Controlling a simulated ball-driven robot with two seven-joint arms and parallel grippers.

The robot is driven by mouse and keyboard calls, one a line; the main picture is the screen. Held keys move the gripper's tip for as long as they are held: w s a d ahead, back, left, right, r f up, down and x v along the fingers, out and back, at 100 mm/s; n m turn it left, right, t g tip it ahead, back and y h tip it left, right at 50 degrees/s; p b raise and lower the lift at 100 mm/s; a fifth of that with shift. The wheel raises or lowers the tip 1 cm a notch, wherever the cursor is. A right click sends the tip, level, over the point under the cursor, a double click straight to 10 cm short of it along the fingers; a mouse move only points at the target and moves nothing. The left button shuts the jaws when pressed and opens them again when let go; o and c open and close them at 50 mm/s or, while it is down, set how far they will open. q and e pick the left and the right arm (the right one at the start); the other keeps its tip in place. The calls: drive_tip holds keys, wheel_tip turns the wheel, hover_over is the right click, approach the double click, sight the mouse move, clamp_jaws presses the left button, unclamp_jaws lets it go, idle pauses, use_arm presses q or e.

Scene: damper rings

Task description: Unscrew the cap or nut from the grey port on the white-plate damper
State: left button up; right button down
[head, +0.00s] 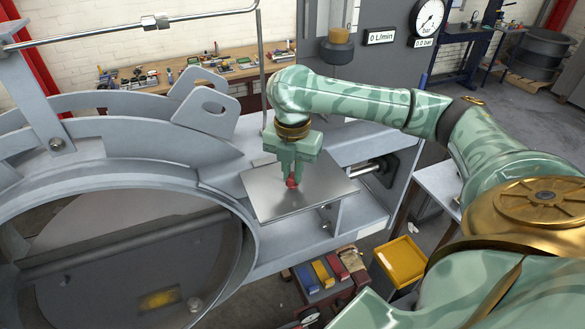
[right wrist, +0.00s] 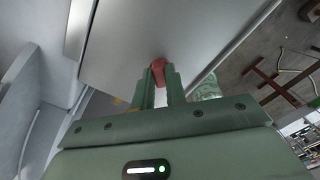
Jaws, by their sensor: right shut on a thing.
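My right gripper (head: 291,180) points down over a flat grey metal plate (head: 258,200). It is shut on a small red piece (head: 292,183), which shows between the fingertips in the right wrist view (right wrist: 157,69). The red piece is at or just above the plate; I cannot tell whether it touches. It is mostly covered by the fingers, so I cannot tell whether it is a cap or nut. A large grey damper ring (head: 225,200) stands at the left. I cannot make out a grey port. My left gripper is not in view.
A thin upright rod (head: 261,70) rises behind the plate. A bracketed lug (head: 207,108) sits on the ring. Below are several coloured bins (head: 322,273) and a yellow tray (head: 401,261). A workbench (head: 180,90) with small parts stands behind.

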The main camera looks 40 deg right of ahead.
drive_tip(key=shift+f, duration=0.2)
drive_tip(key=c, duration=1.3)
unclamp_jaws()
drive_tip(key=shift+c, duration=0.2)
wheel_tip(320, 180, up, 16)
drive_tip(key=shift+p, duration=0.4)
drive_tip(key=shift+r, duration=0.1)
clamp_jaws()
idle(0.3)
